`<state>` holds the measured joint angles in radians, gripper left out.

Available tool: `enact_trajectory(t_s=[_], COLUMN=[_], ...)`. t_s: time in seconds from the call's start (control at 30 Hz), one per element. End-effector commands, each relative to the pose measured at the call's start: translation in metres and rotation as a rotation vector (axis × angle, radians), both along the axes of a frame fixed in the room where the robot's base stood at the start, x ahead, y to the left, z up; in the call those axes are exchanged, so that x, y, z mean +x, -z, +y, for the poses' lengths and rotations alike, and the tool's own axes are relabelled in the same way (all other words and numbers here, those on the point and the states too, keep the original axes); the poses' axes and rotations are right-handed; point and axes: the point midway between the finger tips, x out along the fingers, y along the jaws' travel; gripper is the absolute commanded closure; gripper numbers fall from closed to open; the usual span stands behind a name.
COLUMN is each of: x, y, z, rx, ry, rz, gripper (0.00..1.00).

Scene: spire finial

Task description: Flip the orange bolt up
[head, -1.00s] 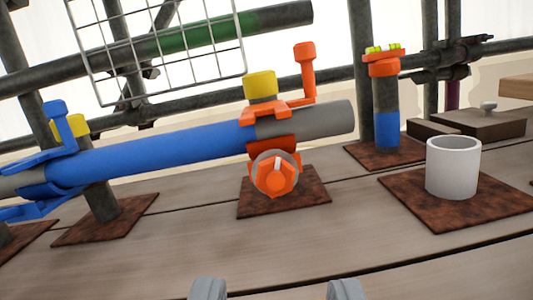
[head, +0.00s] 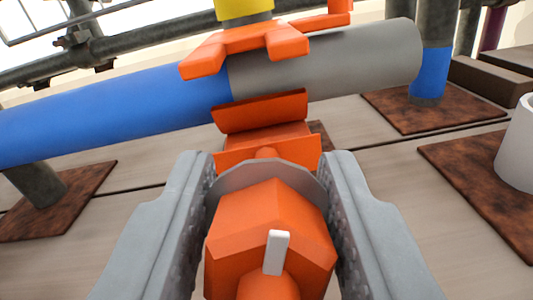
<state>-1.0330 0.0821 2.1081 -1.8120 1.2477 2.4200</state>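The orange bolt (head: 268,235) is a chunky faceted orange head with a small white mark, low in the middle of the head view. A grey round disc (head: 235,178) sits behind it. My gripper (head: 267,160) has one grey finger on each side of the bolt head, with its ridged inner pads facing it. The fingers stand about as far apart as before, so the gripper looks open around the bolt. I cannot tell if the pads touch it. The orange clamp (head: 262,112) behind the bolt has its upper jaw (head: 250,42) on top of the pipe.
A blue and grey pipe (head: 330,62) crosses above and behind the bolt. A yellow cap (head: 243,8) tops the clamp. A white cup (head: 518,145) stands on a rusty plate (head: 480,180) at right. Another rusty plate (head: 75,195) with a post is at left.

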Motion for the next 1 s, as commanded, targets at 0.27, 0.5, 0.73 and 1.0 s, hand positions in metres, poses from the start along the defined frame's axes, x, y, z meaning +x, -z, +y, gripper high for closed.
enact_trajectory(t_s=[0.27, 0.5, 0.73, 1.0], x=[0.000, 0.000, 0.000, 0.004], y=[0.000, 0.000, -0.002, -0.012], z=[0.000, 0.000, -0.001, -0.001], rx=[0.000, -0.001, 0.002, 0.016], ry=[-0.001, 0.000, 0.000, -0.001], rz=[0.000, 0.000, 0.018, 0.146], gripper=[0.66, 1.00, 1.00, 1.00])
